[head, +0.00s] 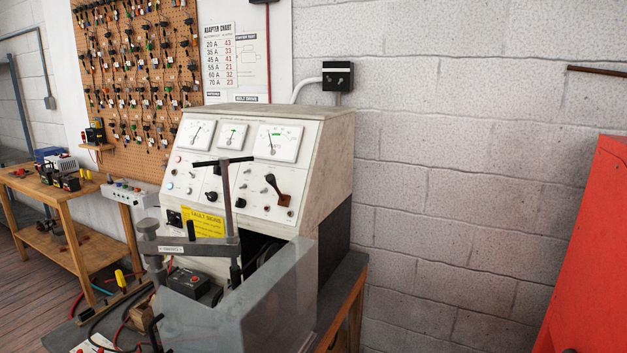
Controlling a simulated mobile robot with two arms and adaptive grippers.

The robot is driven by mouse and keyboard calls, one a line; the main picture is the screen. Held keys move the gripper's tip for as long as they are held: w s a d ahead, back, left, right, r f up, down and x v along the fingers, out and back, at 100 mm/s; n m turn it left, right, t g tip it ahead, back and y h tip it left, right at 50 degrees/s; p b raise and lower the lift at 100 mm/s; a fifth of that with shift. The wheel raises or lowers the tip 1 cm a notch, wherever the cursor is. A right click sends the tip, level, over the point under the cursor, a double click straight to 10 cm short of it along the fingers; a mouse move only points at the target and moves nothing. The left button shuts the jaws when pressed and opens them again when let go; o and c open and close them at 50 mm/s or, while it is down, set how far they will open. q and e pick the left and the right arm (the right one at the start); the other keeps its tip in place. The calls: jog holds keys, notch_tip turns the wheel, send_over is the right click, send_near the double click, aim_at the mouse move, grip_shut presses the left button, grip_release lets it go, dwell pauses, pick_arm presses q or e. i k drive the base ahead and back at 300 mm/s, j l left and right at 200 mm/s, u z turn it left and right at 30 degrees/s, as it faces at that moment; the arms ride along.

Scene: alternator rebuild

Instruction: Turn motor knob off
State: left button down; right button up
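A white test bench (322,135) stands against the wall, with a sloped control panel facing left and forward. Its panel carries three gauges, small coloured buttons, several toggles and black knobs. One round black knob (211,196) sits low on the left, and another (240,202) is near the panel's middle behind an upright clamp bar. A larger brown-and-black lever (277,190) is at the right, tilted. The labels are too small to read, so I cannot tell which control is the motor knob or its setting. Neither of my grippers is in view.
A metal clamp frame (200,246) with a T-handle stands before the panel and partly covers it. A grey clear-sided guard (265,300) is in front. A red cabinet (590,260) stands at right. A wooden side table (75,225) holds small devices at left.

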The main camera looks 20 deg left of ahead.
aim_at(213, 196)
jog(key=u, duration=1.25)
jog(key=k+l+z, duration=0.1)
jog(key=z, duration=0.15)
